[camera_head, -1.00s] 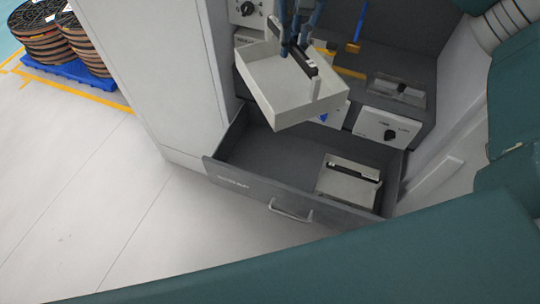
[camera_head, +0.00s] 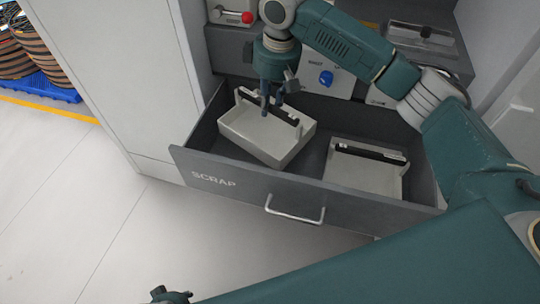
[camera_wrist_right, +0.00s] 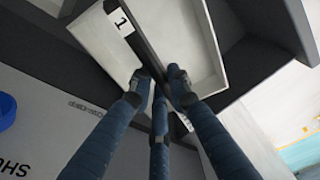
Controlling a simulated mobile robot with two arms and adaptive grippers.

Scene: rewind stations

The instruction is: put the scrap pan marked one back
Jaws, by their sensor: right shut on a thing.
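The scrap pan marked one (camera_head: 262,138) is a pale, shallow tray with a black handle bar. Its "1" label (camera_wrist_right: 121,22) shows in the right wrist view. My right gripper (camera_head: 272,102) is shut on the handle bar, with its blue fingers (camera_wrist_right: 165,85) around it. The pan is at the left half of the open grey drawer marked SCRAP (camera_head: 235,183), turned askew to its walls. I cannot tell whether it touches the drawer floor. A dark gripper part, seemingly my left one (camera_head: 170,295), shows at the bottom edge; its jaws are unclear.
A second pale pan (camera_head: 362,176) with a black bar sits in the drawer's right half. Panels with a red knob (camera_head: 247,17) and a blue knob (camera_head: 326,78) stand behind. Another tray (camera_head: 420,36) lies on the dark shelf. The floor (camera_head: 70,190) in front is clear.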

